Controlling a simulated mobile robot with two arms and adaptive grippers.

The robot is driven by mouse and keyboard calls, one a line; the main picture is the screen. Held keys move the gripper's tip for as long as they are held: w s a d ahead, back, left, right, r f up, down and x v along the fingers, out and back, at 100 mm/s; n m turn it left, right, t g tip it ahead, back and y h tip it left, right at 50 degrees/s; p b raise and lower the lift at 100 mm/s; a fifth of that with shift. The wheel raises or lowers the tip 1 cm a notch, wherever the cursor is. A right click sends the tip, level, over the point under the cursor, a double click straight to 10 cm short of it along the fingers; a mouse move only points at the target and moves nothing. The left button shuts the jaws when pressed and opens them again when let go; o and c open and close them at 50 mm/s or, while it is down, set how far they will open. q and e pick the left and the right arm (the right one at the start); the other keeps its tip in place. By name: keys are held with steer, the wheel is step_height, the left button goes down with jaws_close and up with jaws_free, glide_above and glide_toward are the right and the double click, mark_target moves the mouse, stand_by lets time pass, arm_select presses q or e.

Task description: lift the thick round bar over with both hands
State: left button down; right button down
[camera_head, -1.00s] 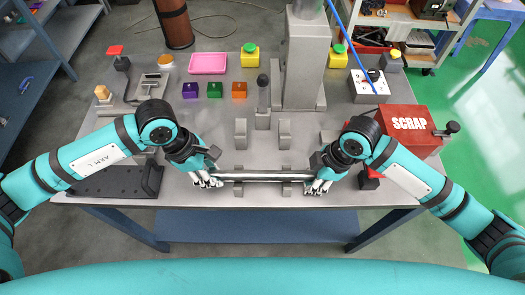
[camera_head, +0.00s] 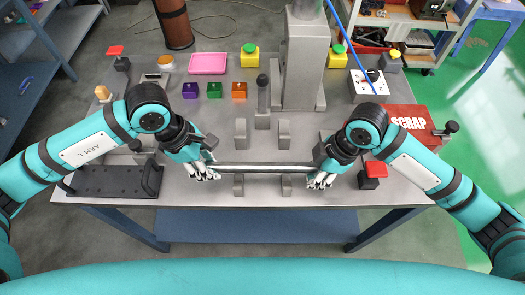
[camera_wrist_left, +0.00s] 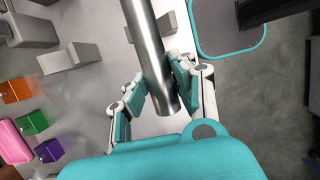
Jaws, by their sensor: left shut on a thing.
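The thick round steel bar (camera_head: 265,168) runs level between my two grippers, raised above the front pair of grey supports (camera_head: 238,186). My left gripper (camera_head: 207,174) is shut on its left end. In the left wrist view the bar (camera_wrist_left: 148,45) passes between the fingers of my left gripper (camera_wrist_left: 155,95), its end showing just past them. My right gripper (camera_head: 322,180) is at the bar's right end with its fingers around it; the contact itself is partly hidden. The rear pair of grey supports (camera_head: 240,134) stands empty behind the bar.
A grey column (camera_head: 304,65) and an upright lever (camera_head: 263,98) stand behind the rear supports. The red scrap box (camera_head: 408,122) and a red button (camera_head: 374,172) lie right. A dark perforated plate (camera_head: 108,182) lies left. Colored blocks (camera_head: 214,90) sit further back.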

mark_target(302, 141)
arm_select(q)
steer(key=shift+w+r, duration=0.1)
steer(key=shift+r, duration=0.3)
arm_select(e)
steer(key=shift+a+r, duration=0.1)
steer(key=shift+r, duration=0.35)
